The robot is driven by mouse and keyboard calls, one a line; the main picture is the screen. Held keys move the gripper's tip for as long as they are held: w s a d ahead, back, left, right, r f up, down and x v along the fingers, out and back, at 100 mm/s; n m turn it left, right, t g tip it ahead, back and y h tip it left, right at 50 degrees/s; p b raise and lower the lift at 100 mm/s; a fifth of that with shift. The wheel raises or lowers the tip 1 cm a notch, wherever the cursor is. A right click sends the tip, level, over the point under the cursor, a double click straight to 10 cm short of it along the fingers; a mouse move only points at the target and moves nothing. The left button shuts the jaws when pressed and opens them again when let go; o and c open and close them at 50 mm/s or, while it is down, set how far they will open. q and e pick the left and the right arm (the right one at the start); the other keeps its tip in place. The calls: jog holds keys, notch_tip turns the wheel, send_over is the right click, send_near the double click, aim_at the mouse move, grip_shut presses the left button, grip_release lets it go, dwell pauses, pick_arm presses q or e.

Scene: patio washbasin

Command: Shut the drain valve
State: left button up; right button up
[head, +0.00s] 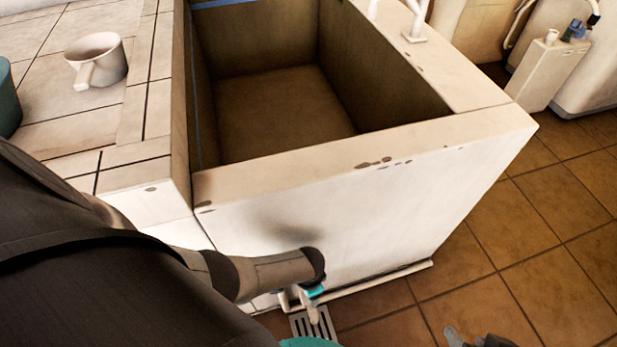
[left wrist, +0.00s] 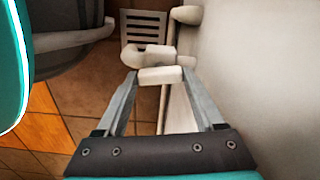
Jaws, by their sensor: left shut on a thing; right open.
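The drain valve is a small cream fitting low on the basin's front, just above the floor. In the left wrist view its handle (left wrist: 160,76) sits between the fingertips of my left gripper (left wrist: 159,84), which is shut on it. The rounded valve body (left wrist: 146,58) shows just beyond, beside the basin wall. In the head view my left forearm hides most of this gripper, and a cream piece of the valve (head: 312,314) shows over the drain grate. My right gripper (head: 472,339) is open and empty at the bottom edge, over the floor, partly cut off.
The stone basin (head: 430,145) stands open and looks empty. A slotted drain grate (head: 301,325) lies in the floor under the valve. A white mug (head: 101,62) stands on the tiled counter at left. Tiled floor (head: 520,245) to the right is clear.

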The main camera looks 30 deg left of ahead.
pick_arm(q)
jog(key=shift+m, duration=0.9)
jog(key=o, duration=1.4)
